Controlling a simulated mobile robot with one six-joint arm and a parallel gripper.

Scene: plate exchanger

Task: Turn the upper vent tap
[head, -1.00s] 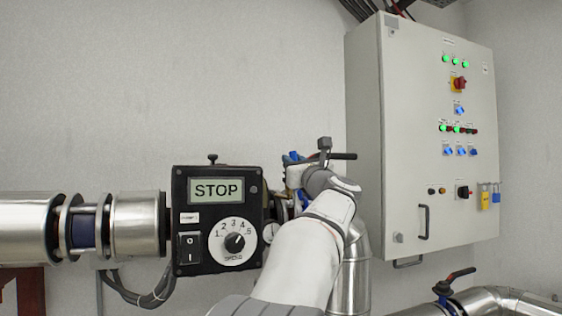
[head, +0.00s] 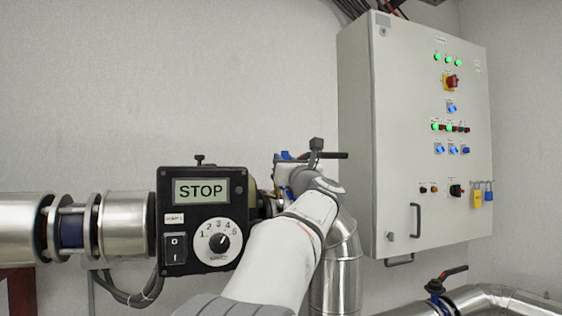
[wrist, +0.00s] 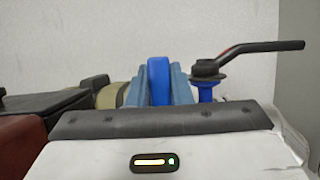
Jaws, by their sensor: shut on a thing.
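In the wrist view, a bright blue upright piece (wrist: 159,80), seemingly the handle of the upper vent tap, stands between the two grey-blue fingers of my gripper (wrist: 160,88). The fingers are shut on it from both sides. The rest of the tap is hidden below, behind my gripper's own housing. In the head view, my gripper (head: 284,163) is at the pipe just right of the STOP control box, with only small bits of blue showing. The wrist and forearm hide most of the tap there.
A valve with a long black lever (wrist: 262,46) is close on the right of my gripper. The black control box (head: 201,222) is close on its left. A grey electrical cabinet (head: 358,130) stands to the right. Another black-lever valve (head: 437,286) is low right. The wall above is clear.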

